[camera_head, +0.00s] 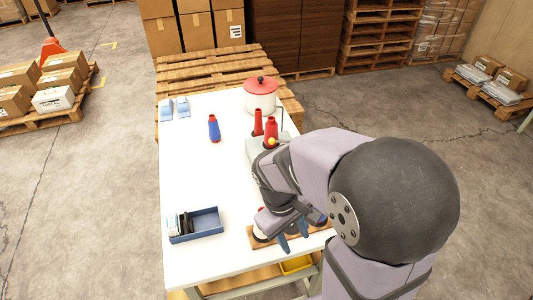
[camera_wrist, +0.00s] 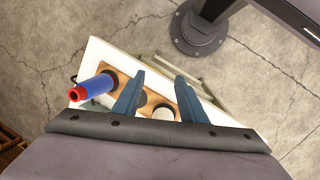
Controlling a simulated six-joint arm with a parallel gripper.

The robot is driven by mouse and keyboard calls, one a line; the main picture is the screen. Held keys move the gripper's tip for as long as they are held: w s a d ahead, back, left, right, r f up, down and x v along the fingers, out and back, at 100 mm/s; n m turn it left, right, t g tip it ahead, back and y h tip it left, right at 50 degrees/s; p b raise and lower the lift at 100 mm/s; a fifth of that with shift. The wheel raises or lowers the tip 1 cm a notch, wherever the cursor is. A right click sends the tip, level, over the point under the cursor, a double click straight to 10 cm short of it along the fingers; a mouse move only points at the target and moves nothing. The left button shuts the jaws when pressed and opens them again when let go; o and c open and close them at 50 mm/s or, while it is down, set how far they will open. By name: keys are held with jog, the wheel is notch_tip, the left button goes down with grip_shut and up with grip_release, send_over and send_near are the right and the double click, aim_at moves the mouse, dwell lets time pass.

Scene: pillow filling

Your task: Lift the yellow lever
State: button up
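The yellow lever shows as a small yellow knob (camera_head: 272,141) at the front of a pale grey machine (camera_head: 256,152) with two red nozzles, in the head view. My arm covers part of the machine. My gripper (camera_head: 293,240) is well in front of the lever, low over a wooden rack at the table's near edge. In the wrist view my gripper (camera_wrist: 159,76) is open, its two blue fingers apart with nothing held between them. The lever cannot be made out in the wrist view.
The wooden rack (camera_wrist: 152,98) has round holes; a blue bottle with a red tip (camera_wrist: 95,88) stands at its left in the wrist view. A blue tray (camera_head: 207,223), another blue-and-red bottle (camera_head: 214,129) and a red-lidded pot (camera_head: 260,97) are on the white table (camera_head: 185,180). The table's left middle is clear.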

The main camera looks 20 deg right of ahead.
jog(key=w+d+f+n+h+b, duration=0.3)
jog(key=w+d+n+h+b, duration=0.25)
jog(key=w, duration=0.35)
jog(key=n+t+h+b, duration=0.5)
jog(key=n+t+h, duration=0.1)
jog(key=n, duration=0.2)
send_near(270, 143)
jog(key=shift+m+y, duration=0.25)
jog(key=s+d, duration=0.2)
jog(key=s, duration=0.1)
jog(key=s+d+f, duration=0.1)
jog(key=s+d, duration=0.1)
jog(key=s, duration=0.1)
jog(key=s+d, duration=0.2)
jog(key=s, duration=0.1)
jog(key=shift+s+f, duration=0.1)
jog(key=shift+f, duration=0.3)
jog(key=w+a+n+t, duration=0.1)
jog(key=w+n, duration=0.1)
jog(key=w+a+n+t+h+b, duration=0.1)
jog(key=w+t, duration=0.1)
jog(key=w, duration=0.1)
jog(key=w+a+f+n+t+b, duration=0.1)
jog(key=w+n+t, duration=0.1)
jog(key=w, duration=0.1)
jog(key=shift+w+a+n+h, duration=0.15)
jog(key=shift+a+n+h, duration=0.15)
jog(key=shift+p+x, duration=0.75)
jog(key=shift+x, duration=2.3)
grip_shut()
